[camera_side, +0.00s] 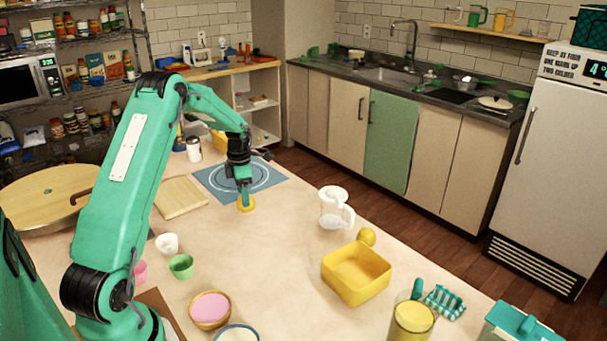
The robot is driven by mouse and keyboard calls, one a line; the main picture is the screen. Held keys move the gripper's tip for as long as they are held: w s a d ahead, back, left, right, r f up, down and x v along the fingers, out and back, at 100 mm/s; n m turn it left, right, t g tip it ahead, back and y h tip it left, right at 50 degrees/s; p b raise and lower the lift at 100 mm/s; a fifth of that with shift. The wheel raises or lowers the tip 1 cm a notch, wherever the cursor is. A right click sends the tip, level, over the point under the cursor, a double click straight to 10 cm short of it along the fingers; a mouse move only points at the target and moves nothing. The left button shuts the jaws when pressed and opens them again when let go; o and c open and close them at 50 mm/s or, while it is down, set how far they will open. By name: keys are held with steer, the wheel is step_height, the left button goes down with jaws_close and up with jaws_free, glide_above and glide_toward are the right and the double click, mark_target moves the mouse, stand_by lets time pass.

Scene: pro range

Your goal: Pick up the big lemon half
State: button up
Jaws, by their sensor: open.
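A yellow lemon half (246,206) lies on the table close to the front edge of the blue mat with pale rings. My gripper (244,193) points down right over it, its fingertips at or just above the lemon half. The fingers partly cover it, and I cannot tell whether they touch it. A second round yellow thing (366,236), possibly a lemon, is at the back of a yellow square bin (357,274), farther right.
A white pitcher (333,207) stands right of my gripper. A wooden board (181,197) and a white-bodied jar (194,150) are to the left. Small cups, including a green one (181,266), and a bowl with pink contents (210,309) are nearer. The table's middle is clear.

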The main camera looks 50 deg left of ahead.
steer(key=shift+f, duration=1.4)
steer(key=c, duration=0.8)
